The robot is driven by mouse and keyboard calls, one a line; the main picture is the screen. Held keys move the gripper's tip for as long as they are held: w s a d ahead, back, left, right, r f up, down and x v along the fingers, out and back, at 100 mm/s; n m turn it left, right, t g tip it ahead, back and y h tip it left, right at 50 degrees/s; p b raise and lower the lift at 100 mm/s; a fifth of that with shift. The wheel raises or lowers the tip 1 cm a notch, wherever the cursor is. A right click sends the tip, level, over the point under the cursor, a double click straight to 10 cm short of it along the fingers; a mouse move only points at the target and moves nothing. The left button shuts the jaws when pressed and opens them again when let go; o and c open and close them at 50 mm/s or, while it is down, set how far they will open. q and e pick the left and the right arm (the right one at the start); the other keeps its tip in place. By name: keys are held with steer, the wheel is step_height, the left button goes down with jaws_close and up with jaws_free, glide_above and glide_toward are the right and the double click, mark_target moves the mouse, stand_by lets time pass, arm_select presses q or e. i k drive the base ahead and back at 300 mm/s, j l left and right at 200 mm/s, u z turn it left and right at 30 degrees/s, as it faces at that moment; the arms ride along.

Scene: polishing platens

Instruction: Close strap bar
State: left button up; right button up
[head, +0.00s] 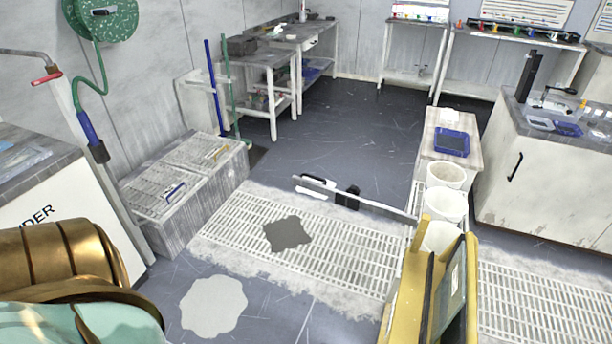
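A thin pale bar (385,207), which looks like the strap bar, sticks out to the left from a pale rack (409,250) holding white buckets (445,206). It runs out over the floor grating, clear of the bucket fronts, so it stands open. A white and black piece (328,188) shows along the bar's far left part; I cannot tell whether it is fixed to the bar. The rack's near side is partly hidden behind a yellow frame with a dark panel. Neither of my grippers can be made out in the head view.
Floor gratings (350,252) lie ahead, with a dark flat patch (287,233) on one. A pale patch (213,306) lies on the floor. A grey slatted platform (175,205) stands at left, a counter (530,170) at right. The dark floor (340,130) beyond is open.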

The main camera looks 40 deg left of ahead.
mark_target(347, 200)
steer(key=j+u, duration=0.6)
steer(key=u, duration=0.25)
steer(key=j+u, duration=0.25)
steer(key=u, duration=0.15)
steer(key=i+j+u, duration=0.1)
steer(key=i+j, duration=0.3)
steer(key=i, duration=0.15)
steer(key=i+j+u, duration=0.15)
steer(key=i+j, duration=0.2)
steer(key=i, duration=0.15)
steer(key=i+z, duration=0.4)
steer(key=i+j+z, duration=0.4)
steer(key=i, duration=0.15)
steer(key=i+z, duration=0.2)
steer(key=z, duration=0.25)
steer(key=i+j+z, duration=0.15)
steer(key=z, duration=0.3)
steer(key=i+j+z, duration=0.15)
steer(key=z, duration=0.3)
steer(key=i+j+z, duration=0.15)
steer(key=z, duration=0.25)
steer(key=i+j+z, duration=0.1)
steer(key=j+z, duration=0.2)
steer(key=z, duration=0.15)
